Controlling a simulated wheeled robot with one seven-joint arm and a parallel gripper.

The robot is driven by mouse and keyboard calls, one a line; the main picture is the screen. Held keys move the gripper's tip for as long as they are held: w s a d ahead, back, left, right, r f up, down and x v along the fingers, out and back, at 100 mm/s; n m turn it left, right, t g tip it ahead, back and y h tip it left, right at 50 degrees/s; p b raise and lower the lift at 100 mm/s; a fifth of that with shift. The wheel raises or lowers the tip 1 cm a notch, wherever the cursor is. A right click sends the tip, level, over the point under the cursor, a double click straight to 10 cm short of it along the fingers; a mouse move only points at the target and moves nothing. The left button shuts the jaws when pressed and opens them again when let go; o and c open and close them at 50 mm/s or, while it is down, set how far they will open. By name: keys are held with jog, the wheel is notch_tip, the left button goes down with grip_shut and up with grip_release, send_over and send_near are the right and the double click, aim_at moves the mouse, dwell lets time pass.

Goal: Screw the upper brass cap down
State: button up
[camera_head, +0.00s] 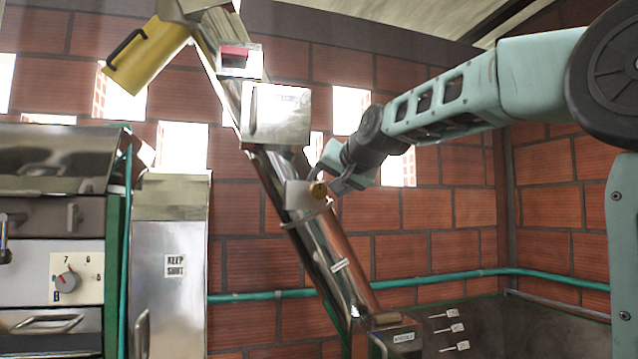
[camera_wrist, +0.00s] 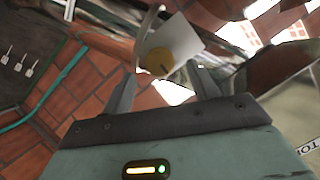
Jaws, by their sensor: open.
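The brass cap (camera_head: 318,190) is a small round gold knob on a pale bracket plate (camera_head: 297,195) partway up the slanted metal elevator tube (camera_head: 322,250). In the wrist view the cap (camera_wrist: 157,62) shows beyond and between my fingertips, with the pale plate (camera_wrist: 178,40) behind it and a curved band beside it. My gripper (camera_head: 335,178) is at the cap's right side in the head view. In the wrist view my gripper (camera_wrist: 162,82) is open, its fingers on either side of the line to the cap. Whether they touch the cap I cannot tell.
A metal box (camera_head: 277,115) sits on the tube above the bracket. A yellow chute with a handle (camera_head: 145,55) is at upper left. Levers (camera_head: 450,330) sit at lower right; a teal pipe (camera_head: 470,275) runs along the brick wall.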

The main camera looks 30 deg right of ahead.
aim_at(321, 190)
jog(key=p+x, duration=0.1)
jog(key=x, duration=0.4)
jog(key=shift+w, duration=0.15)
jog(key=c, duration=1)
